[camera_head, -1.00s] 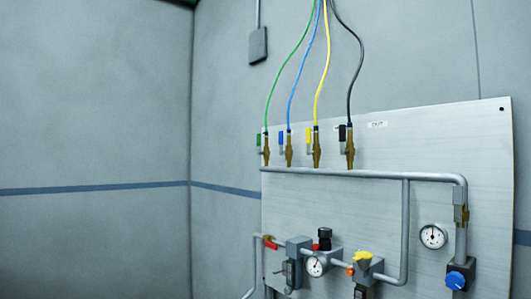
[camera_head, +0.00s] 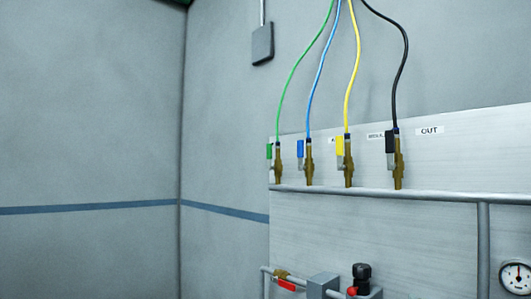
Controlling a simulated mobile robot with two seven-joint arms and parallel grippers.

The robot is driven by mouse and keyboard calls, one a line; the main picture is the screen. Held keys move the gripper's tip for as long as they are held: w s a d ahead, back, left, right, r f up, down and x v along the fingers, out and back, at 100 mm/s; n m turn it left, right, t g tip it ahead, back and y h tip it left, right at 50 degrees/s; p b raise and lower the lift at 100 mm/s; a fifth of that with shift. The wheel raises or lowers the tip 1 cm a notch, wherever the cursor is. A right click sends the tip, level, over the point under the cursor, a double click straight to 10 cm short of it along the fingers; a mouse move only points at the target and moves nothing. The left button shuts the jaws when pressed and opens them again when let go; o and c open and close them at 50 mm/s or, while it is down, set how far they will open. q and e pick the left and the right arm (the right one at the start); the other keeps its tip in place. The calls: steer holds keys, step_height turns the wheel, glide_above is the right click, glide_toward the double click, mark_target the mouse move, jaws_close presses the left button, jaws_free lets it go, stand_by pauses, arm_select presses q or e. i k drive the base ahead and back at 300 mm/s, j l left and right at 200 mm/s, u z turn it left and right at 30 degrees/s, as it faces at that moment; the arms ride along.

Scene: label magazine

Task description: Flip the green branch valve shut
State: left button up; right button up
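The green branch valve (camera_head: 278,160) is the leftmost of the brass valves on the horizontal pipe. Its green handle (camera_head: 269,151) stands upright, along the valve body, on its left side. A green hose (camera_head: 295,68) rises from its top. To its right stand the blue-handled valve (camera_head: 308,163), the yellow-handled valve (camera_head: 348,162) and the black-handled valve (camera_head: 397,162), their handles also upright. Neither of my grippers is in view.
The valves stand before a pale metal panel (camera_head: 459,163) on the wall. Below are the grey pipe (camera_head: 430,195), a red-handled valve (camera_head: 286,285), a black knob (camera_head: 361,271) and a gauge (camera_head: 516,275). Bare wall (camera_head: 90,120) fills the left. A grey box (camera_head: 262,44) hangs above.

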mark_target(269, 146)
steer(key=i+j+z, duration=0.1)
steer(key=i+j, duration=0.1)
steer(key=j, duration=0.25)
steer(key=i+j, duration=0.1)
steer(key=j, duration=0.25)
steer(key=i+j, duration=0.1)
steer(key=j, duration=0.25)
steer(key=i+j, duration=0.1)
steer(key=j, duration=0.25)
steer(key=i+j+u, duration=0.1)
steer(key=i+j, duration=0.15)
steer(key=i, duration=0.15)
steer(key=i+j, duration=0.2)
steer(key=i, duration=0.2)
steer(key=i+l, duration=0.1)
steer(key=i, duration=0.25)
steer(key=i+l+u, duration=0.1)
steer(key=i, duration=0.3)
